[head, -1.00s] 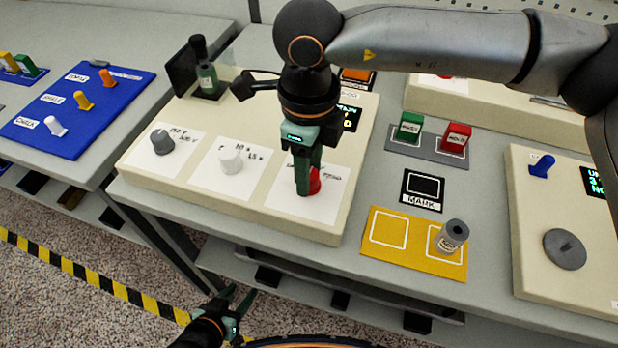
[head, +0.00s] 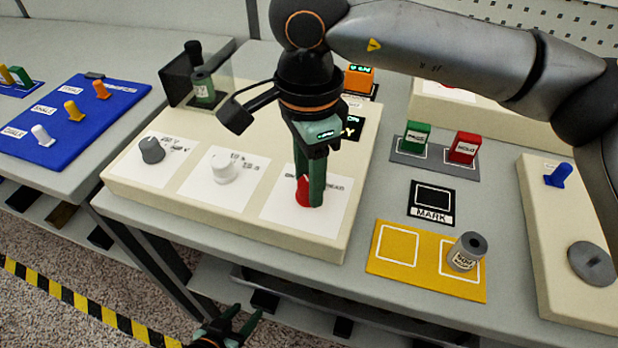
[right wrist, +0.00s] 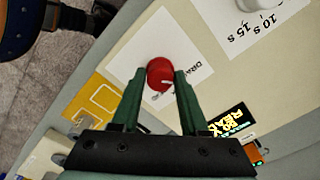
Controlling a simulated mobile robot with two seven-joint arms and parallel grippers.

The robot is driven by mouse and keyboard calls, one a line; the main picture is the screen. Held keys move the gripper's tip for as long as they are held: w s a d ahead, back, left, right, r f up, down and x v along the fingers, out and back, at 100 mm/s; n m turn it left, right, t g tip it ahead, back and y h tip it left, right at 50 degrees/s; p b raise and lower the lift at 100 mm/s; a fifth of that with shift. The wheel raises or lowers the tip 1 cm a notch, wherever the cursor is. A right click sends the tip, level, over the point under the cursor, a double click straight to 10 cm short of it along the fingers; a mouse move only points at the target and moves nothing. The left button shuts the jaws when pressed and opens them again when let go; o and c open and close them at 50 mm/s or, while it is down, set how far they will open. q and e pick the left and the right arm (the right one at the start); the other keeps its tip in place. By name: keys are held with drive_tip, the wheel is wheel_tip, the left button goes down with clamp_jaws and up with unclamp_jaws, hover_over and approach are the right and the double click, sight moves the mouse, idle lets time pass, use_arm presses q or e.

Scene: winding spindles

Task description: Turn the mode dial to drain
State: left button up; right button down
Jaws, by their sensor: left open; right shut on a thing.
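The mode dial is a red knob (head: 302,193) on the right white label card of the beige panel (head: 325,248). My right gripper (head: 309,200) points down at it, its green fingers on either side of the knob and shut on it. In the right wrist view the red knob (right wrist: 160,72) sits between the two fingertips, with a white mark on its side. Beside it a label starting "DRA" is partly hidden by a finger. My left gripper (head: 238,328) is open and empty, low in front of the bench.
A grey knob (head: 152,150) and a white knob (head: 223,168) stand left on the same panel. Right are green (head: 417,138) and red (head: 464,147) blocks and a grey cylinder (head: 467,252) on a yellow mat (head: 405,270).

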drive_tip(key=shift+n, duration=0.3)
idle(0.4)
drive_tip(key=shift+c, duration=2.1)
unclamp_jaws()
drive_tip(key=shift+r, duration=0.1)
wheel_tip(320, 180, up, 12)
drive_tip(key=p, duration=0.1)
drive_tip(key=shift+r, duration=0.2)
